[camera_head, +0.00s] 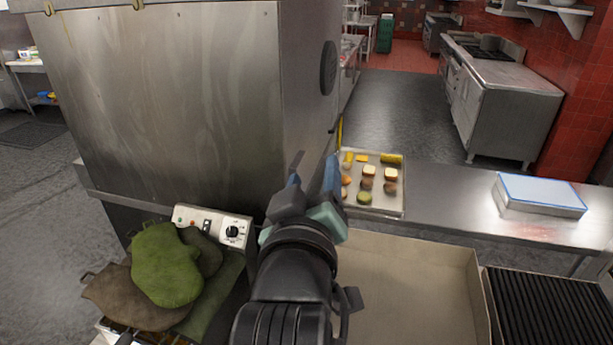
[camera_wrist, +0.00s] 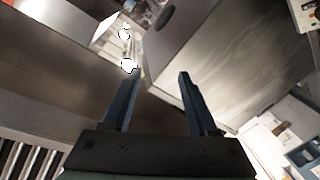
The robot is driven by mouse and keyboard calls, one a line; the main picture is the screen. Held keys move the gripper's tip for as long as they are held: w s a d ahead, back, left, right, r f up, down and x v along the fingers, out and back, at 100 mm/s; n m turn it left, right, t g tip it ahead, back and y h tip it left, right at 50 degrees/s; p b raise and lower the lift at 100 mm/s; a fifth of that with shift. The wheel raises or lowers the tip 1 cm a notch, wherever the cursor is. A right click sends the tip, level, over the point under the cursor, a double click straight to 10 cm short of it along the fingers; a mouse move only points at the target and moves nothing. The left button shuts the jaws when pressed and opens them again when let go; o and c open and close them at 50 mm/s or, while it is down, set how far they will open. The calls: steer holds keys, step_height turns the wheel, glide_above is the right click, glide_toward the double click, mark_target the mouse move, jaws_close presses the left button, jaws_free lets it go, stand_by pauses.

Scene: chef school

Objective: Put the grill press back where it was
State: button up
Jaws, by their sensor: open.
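I cannot make out a grill press in either view. My gripper (camera_head: 314,172) is raised near the middle of the head view, in front of the large steel cabinet. In the wrist view its two fingers (camera_wrist: 158,78) stand apart with nothing between them. A ribbed black grill (camera_head: 550,308) lies at the lower right of the head view, cut off by the frame edge. Its bars also seem to show at the lower left of the wrist view. My arm hides part of the counter below the gripper.
A tray of food pieces (camera_head: 386,209) and a white box with a blue-edged lid (camera_head: 541,194) sit on the steel counter (camera_head: 450,207). A shallow beige bin (camera_head: 405,290) lies nearer. Green and brown oven mitts (camera_head: 166,265) are piled left. The steel cabinet (camera_head: 170,100) blocks the left side.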

steer(key=s+r+m+t, duration=0.1)
steer(key=s+r+t, duration=0.2)
steer(key=r, duration=0.6)
steer(key=s+r+m+t+y, duration=0.1)
steer(key=s+r+t, duration=0.3)
steer(key=r, duration=0.5)
steer(key=s+a+r+m+t, duration=0.1)
steer(key=s+r+m+t, duration=0.2)
steer(key=s+r, duration=0.4)
step_height(320, 180, up, 2)
steer(key=shift+s+r+y, duration=0.1)
steer(key=shift+s+y, duration=0.1)
steer(key=shift+y, duration=0.1)
